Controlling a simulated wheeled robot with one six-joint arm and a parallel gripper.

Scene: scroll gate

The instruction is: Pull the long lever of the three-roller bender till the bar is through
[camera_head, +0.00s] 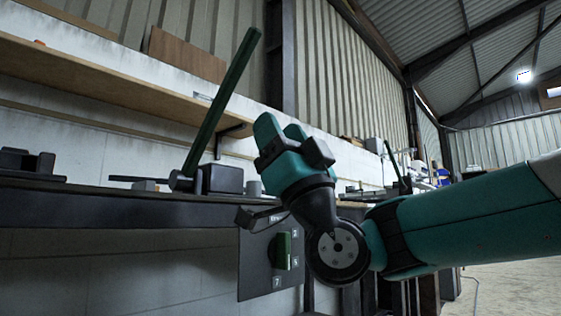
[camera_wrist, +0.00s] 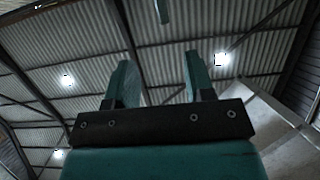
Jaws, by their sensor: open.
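A long dark green lever (camera_head: 222,103) rises from the workbench in the head view, tilted with its top to the right. Its foot is at a dark block-shaped machine (camera_head: 222,179), which looks like the three-roller bender; the rollers cannot be made out. A thin dark rod (camera_head: 128,179) sticks out to the left of it and may be the bar. My gripper (camera_head: 281,126) is right of the lever, apart from it, pointing up. In the wrist view my gripper (camera_wrist: 160,82) is open and empty; a green piece (camera_wrist: 163,10), perhaps the lever's end, shows beyond the fingers.
The workbench edge (camera_head: 120,208) runs below the machine. A panel with a green knob (camera_head: 283,251) hangs under it, close to my wrist. A wooden shelf (camera_head: 90,83) is on the wall behind the lever. Another dark machine (camera_head: 25,165) stands at the far left.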

